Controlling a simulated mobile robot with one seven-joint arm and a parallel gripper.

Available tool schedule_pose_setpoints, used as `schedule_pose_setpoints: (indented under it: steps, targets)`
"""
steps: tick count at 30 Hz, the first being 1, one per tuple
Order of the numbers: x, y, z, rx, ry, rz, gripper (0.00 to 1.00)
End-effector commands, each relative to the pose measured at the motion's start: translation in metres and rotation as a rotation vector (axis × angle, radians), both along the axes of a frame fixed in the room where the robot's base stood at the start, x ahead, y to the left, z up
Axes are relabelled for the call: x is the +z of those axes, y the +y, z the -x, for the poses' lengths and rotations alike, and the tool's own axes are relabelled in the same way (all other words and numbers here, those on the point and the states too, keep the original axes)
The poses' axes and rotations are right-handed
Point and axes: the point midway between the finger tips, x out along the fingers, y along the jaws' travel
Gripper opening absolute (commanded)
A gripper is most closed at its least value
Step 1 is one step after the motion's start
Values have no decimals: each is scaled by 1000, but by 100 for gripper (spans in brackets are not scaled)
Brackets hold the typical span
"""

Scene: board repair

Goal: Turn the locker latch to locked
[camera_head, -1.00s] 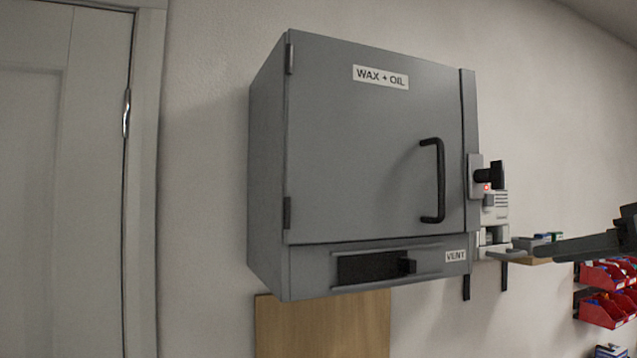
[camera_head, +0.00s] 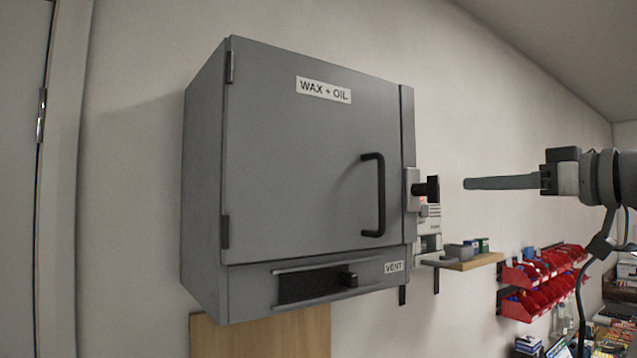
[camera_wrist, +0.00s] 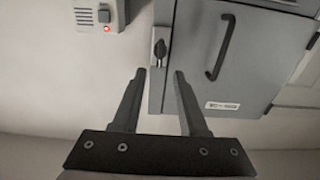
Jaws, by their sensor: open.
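The grey wall locker (camera_head: 300,170) has a shut door, labelled WAX + OIL, with a black bar handle (camera_head: 377,195). Its latch is a dark knob (camera_head: 430,188) on a light plate at the door's right edge. The latch also shows in the wrist view (camera_wrist: 160,49), which is roughly upside down. My gripper (camera_head: 467,184) is open and empty, to the right of the latch at about its height, fingers pointing left. In the wrist view, the fingertips (camera_wrist: 159,73) are spread, with the latch just beyond the gap between them. They appear apart from it.
A light box with a red light (camera_wrist: 100,15) is on the wall beside the latch. A vent slider (camera_head: 347,279) sits below the door. A small wooden shelf (camera_head: 478,262) with small boxes and red bins (camera_head: 540,280) lie lower right. The wall around my gripper is clear.

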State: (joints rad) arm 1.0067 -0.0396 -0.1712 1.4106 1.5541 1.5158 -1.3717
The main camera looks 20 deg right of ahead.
Motion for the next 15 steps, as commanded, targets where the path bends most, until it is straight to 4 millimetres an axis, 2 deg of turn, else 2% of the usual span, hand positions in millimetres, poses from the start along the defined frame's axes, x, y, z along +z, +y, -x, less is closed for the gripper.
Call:
schedule_pose_setpoints:
  steps: [3, 9, 15]
  targets:
    - [3, 10, -26, 4, 2, 0, 42]
    - [2, 23, -63, 2, 2, 0, 42]
    - [1, 30, -86, 1, 1, -1, 42]
